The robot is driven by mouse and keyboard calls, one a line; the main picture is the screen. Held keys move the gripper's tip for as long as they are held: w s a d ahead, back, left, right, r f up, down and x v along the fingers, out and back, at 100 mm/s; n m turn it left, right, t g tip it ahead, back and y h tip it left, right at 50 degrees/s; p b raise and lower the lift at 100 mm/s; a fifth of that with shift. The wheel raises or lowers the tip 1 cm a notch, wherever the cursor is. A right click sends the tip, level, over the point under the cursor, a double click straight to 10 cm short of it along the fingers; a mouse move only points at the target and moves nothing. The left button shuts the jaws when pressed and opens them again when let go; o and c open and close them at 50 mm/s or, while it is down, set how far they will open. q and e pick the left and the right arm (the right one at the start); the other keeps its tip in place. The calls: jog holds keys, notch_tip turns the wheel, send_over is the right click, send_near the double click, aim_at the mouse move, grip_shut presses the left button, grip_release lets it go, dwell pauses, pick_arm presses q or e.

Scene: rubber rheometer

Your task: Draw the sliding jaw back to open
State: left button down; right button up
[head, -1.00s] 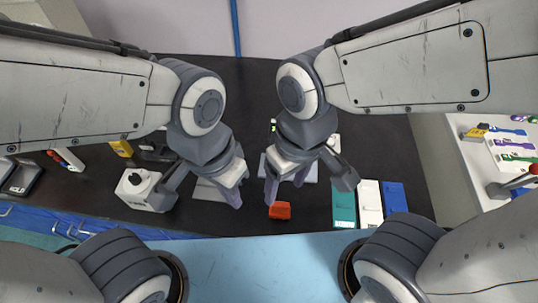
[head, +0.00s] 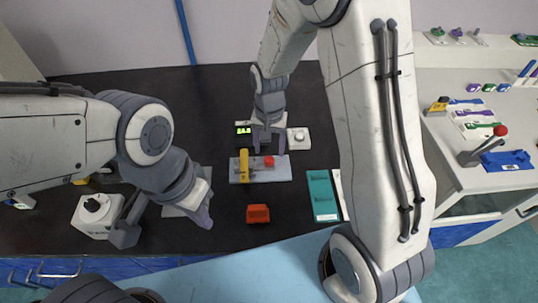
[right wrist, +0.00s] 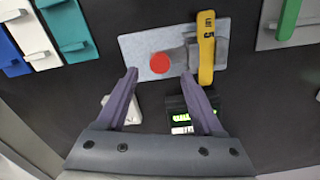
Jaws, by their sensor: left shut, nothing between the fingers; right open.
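A light grey plate fixture (head: 284,174) lies on the black bench; it also shows in the right wrist view (right wrist: 136,47). On it are a round red knob (right wrist: 160,63) and a grey block (right wrist: 222,50), with a yellow bar (right wrist: 206,50) marked "LOT 5" across the block. I cannot tell exactly which part is the sliding jaw. My right gripper (head: 268,150) is open and empty, its fingers over the fixture; in the right wrist view, its tips lie just short of the red knob, one on each side. My left gripper (head: 208,222) is shut and empty, low at the left.
A red-orange block (head: 258,214) lies in front of the fixture. A box with a green display (head: 243,129) and a white box with a knob (head: 299,138) stand behind it. A white device (head: 96,214) is at left.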

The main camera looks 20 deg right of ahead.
aim_at(269, 159)
jog(key=shift+f, duration=2.05)
grip_shut()
